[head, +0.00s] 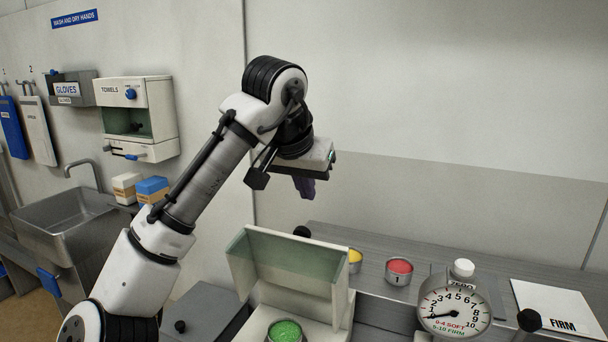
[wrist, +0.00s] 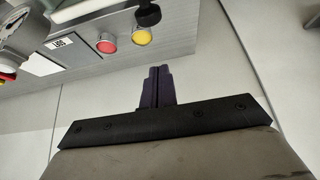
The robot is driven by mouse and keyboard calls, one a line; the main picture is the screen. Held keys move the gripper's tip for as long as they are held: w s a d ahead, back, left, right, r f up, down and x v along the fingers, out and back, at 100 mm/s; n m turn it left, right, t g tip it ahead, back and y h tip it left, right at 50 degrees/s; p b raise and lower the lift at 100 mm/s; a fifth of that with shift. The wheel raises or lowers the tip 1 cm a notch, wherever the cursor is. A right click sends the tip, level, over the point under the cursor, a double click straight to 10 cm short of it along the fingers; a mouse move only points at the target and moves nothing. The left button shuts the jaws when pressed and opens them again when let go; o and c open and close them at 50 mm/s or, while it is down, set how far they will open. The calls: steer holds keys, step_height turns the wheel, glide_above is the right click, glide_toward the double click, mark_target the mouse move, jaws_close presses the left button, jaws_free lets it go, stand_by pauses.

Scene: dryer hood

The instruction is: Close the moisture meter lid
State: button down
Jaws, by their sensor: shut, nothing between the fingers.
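The moisture meter appears to be the pale box (head: 338,332) at the bottom centre of the head view. Its lid (head: 285,262), a pale frame with a greenish see-through panel, stands raised and tilted. A cup of green grains (head: 285,331) sits in the box under the lid. My gripper (head: 306,190) is above and behind the lid, apart from it, with its dark fingers pointing down. In the wrist view the fingers (wrist: 156,88) are together and empty.
A black knob (head: 302,232) shows just behind the lid's top edge. A yellow cup (head: 355,259), a red cup (head: 399,271), a dial gauge (head: 453,312) and a white FIRM sheet (head: 557,305) are to the right. A grey box (head: 205,316) lies left. The air around my gripper is clear.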

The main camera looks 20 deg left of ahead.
steer(key=f, duration=0.1)
steer(key=f+p, duration=0.1)
steer(key=f, duration=0.1)
steer(key=s+f+p, duration=0.1)
steer(key=f, duration=0.1)
steer(key=shift+f, duration=0.25)
steer(key=shift+f, duration=0.1)
stand_by(0.3)
